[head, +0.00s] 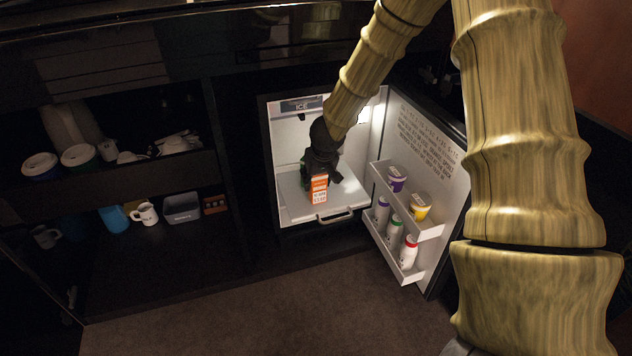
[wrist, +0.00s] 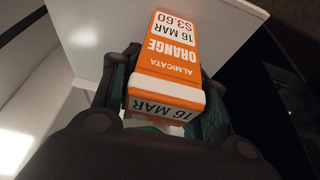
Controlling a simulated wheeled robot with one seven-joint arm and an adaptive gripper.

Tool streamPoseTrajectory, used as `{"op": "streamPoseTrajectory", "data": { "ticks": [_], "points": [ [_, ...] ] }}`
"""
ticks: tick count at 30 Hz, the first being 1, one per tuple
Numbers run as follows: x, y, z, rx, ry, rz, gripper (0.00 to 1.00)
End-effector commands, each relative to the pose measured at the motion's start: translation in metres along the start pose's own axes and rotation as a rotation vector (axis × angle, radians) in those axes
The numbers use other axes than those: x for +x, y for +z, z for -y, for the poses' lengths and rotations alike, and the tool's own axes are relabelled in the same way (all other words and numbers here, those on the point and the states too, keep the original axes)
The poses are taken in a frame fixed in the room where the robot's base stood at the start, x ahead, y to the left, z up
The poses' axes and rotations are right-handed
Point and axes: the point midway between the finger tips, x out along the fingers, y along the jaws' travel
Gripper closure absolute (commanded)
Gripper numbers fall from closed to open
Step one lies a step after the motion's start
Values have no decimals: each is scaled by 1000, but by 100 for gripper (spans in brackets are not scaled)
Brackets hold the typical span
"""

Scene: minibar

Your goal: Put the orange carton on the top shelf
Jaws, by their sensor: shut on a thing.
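The orange carton (head: 319,189), orange and white with printed labels, is upright inside the open fridge in the head view. It also shows large in the wrist view (wrist: 172,55), with "ORANGE" and "16 MAR" on it. My gripper (head: 317,172) is shut on the carton, with one dark green finger on each side in the wrist view (wrist: 164,92). A white shelf (head: 294,211) with a front handle lies below the carton. I cannot tell whether the carton's base touches it.
The fridge door (head: 432,150) is open to the right, its racks holding several bottles and tubs. An ICE compartment (head: 301,105) is above. Dark cabinet shelves at left hold lidded cups, white mugs (head: 145,213) and a grey bin (head: 182,208). The floor in front is clear.

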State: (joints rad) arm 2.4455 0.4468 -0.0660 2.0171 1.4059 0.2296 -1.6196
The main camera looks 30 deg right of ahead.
Motion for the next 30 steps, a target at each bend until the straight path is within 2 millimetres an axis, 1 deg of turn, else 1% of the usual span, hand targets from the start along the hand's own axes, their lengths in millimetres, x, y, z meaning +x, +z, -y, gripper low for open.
{"op": "streamPoseTrajectory", "data": {
  "ticks": [8, 9, 12, 23, 26, 30],
  "points": [
    [2, 1, 0, 0, 0, 0, 86],
    [2, 1, 0, 0, 0, 0, 51],
    [2, 1, 0, 0, 0, 0, 34],
    [0, 0, 0, 0, 0, 0, 34],
    [-7, -1, 0, 0, 0, 0, 34],
    [-24, -2, 0, -1, 0, 0, 34]
  ]
}}
